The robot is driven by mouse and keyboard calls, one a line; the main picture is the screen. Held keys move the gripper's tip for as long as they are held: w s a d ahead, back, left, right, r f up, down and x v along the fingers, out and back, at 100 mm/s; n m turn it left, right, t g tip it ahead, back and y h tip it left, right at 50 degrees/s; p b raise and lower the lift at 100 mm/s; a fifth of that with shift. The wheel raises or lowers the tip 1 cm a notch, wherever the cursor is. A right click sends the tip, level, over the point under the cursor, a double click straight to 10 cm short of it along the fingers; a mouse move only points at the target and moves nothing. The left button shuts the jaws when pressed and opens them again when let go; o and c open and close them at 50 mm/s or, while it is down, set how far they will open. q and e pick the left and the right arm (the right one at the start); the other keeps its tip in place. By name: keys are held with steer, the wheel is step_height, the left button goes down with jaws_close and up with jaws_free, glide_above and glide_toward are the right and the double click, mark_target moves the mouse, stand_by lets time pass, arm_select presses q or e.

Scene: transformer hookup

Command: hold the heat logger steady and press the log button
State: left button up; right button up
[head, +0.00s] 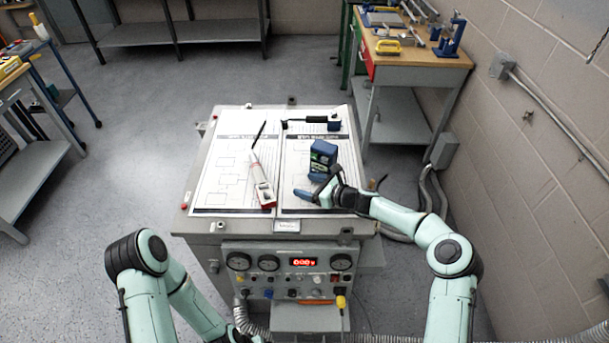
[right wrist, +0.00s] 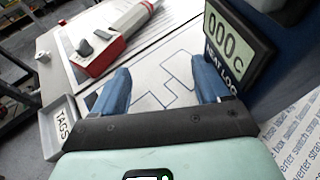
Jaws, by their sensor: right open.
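The heat logger (head: 322,158) is a dark blue box standing upright on the papers on top of the grey cabinet. In the right wrist view the heat logger (right wrist: 252,25) is at the upper right, its display reading "000" and "C" above its name label. I cannot make out the log button. My right gripper (head: 316,188) is open and empty, just in front of the logger. In the right wrist view my right gripper (right wrist: 162,86) has its right finger close beside the logger; I cannot tell whether they touch. My left gripper is not in view.
A red and white device (head: 262,185) with switches lies left of the logger. A black pen (head: 259,133) and a black tool (head: 305,120) lie farther back. A TAGS tray (right wrist: 62,124) is at the cabinet edge. Below is a panel with gauges (head: 270,262).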

jaws_close()
steer(key=shift+o, duration=1)
jaws_free()
